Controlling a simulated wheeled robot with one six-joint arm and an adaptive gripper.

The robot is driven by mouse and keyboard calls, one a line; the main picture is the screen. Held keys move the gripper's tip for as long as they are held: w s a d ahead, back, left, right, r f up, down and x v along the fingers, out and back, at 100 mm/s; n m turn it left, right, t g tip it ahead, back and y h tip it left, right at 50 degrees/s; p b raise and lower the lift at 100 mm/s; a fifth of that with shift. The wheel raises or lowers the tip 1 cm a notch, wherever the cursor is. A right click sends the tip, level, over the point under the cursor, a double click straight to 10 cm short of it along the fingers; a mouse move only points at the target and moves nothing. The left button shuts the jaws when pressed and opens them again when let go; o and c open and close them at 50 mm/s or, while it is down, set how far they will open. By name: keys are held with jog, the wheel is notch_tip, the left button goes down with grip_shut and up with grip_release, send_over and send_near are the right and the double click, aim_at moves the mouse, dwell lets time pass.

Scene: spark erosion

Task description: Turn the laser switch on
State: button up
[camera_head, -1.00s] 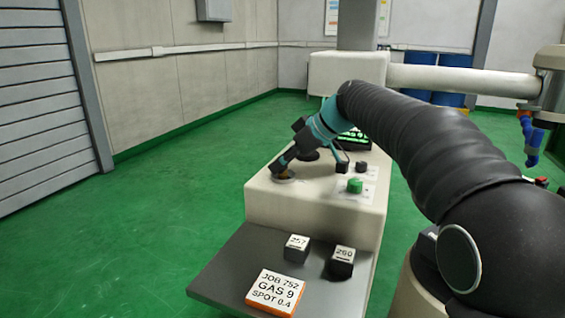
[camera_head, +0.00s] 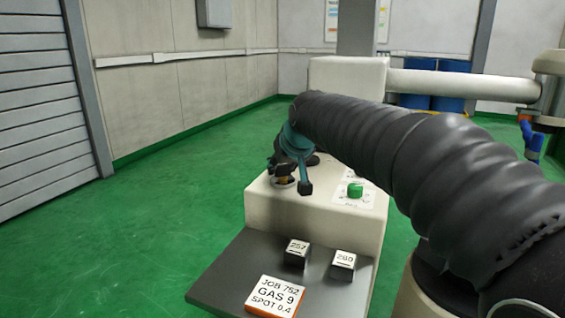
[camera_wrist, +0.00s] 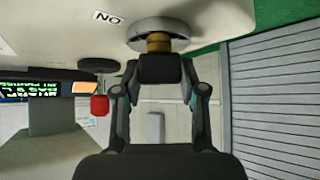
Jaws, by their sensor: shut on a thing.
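The laser switch has a brass-coloured stem in a round metal collar; it shows at the left end of the cream console (camera_head: 330,222) in the head view, mostly behind my gripper (camera_head: 284,174). In the wrist view the brass stem (camera_wrist: 159,42) sits in its collar (camera_wrist: 160,30) at the top. My gripper (camera_wrist: 160,66) is shut on the switch, its fingertips against the stem. A label (camera_wrist: 107,17) reading "NO" in this inverted view lies beside the collar. The switch's exact angle is hard to tell.
A green knob (camera_head: 355,190) sits on the console to the right. A dark shelf in front (camera_head: 232,272) holds two dark blocks, 257 (camera_head: 297,250) and 260 (camera_head: 344,262), and a job card (camera_head: 274,294). A red button (camera_wrist: 99,105) and lit screen (camera_wrist: 45,89) show in the wrist view.

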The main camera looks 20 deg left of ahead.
jog(key=m+h, duration=0.1)
jog(key=m, duration=0.1)
jog(key=m+t+h, duration=0.1)
jog(key=m+h, duration=0.1)
jog(key=shift+a+m+t+b, duration=0.1)
jog(key=shift+m+t+b, duration=0.2)
jog(key=shift+b, duration=0.1)
jog(key=shift+m+h+b, duration=0.35)
jog(key=shift+m+h, duration=0.95)
jog(key=shift+m, duration=0.3)
jog(key=o, duration=1.2)
jog(key=shift+c, duration=0.2)
jog(key=v, duration=1.2)
jog(key=shift+a, duration=0.15)
jog(key=shift+s+f, duration=0.1)
